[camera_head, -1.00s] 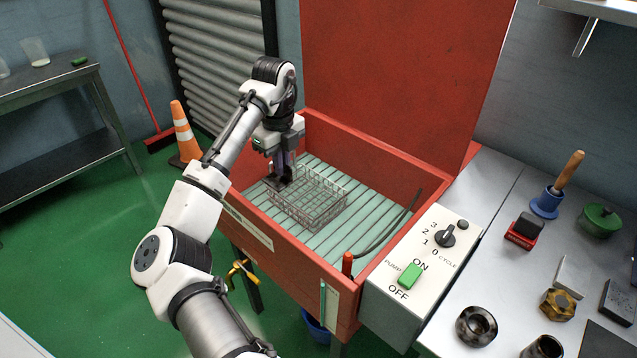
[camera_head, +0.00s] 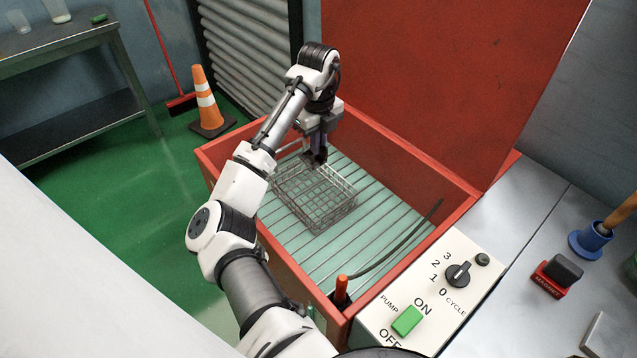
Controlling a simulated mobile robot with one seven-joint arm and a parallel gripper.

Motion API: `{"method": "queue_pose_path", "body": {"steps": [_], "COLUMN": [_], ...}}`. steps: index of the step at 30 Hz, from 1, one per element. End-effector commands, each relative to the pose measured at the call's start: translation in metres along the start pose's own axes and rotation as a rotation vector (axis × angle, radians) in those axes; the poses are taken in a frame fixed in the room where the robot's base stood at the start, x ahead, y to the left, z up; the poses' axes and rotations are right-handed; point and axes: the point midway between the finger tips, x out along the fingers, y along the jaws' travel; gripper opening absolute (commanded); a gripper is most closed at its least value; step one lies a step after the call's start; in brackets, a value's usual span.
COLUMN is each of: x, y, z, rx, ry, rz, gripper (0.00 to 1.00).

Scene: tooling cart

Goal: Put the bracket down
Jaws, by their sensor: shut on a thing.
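My gripper (camera_head: 316,152) points down over the back edge of a wire basket (camera_head: 335,217). It is shut on a small dark piece, apparently the bracket (camera_head: 313,161), at its fingertips. The piece is tiny and partly hidden by the fingers, so its shape is unclear. I cannot tell whether it touches the basket. The basket stands on the slatted floor of a red parts washer (camera_head: 205,165), and no other part shows in it.
The washer's raised red lid (camera_head: 450,80) stands behind. A black hose (camera_head: 405,238) lies on the slats at right, where there is bare room. A control panel (camera_head: 440,290) with a green switch and the steel bench (camera_head: 520,225) are at right.

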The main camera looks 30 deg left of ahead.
Motion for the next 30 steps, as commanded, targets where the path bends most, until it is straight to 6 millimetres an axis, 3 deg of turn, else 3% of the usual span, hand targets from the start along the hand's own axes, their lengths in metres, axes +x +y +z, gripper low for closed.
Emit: {"method": "queue_pose_path", "body": {"steps": [3,10,24,30], "x": [0.032,0.082,0.136,0.141], "y": [0.001,0.001,0.0,0.0], "z": [-0.001,0.0,0.001,0.001], "rx": [0.0,-0.002,-0.001,0.0], "ry": [0.004,0.001,0.0,-0.001], "rz": [0.001,0.001,0.0,-0.001], "gripper": [0.0,0.0,0.0,0.0]}}
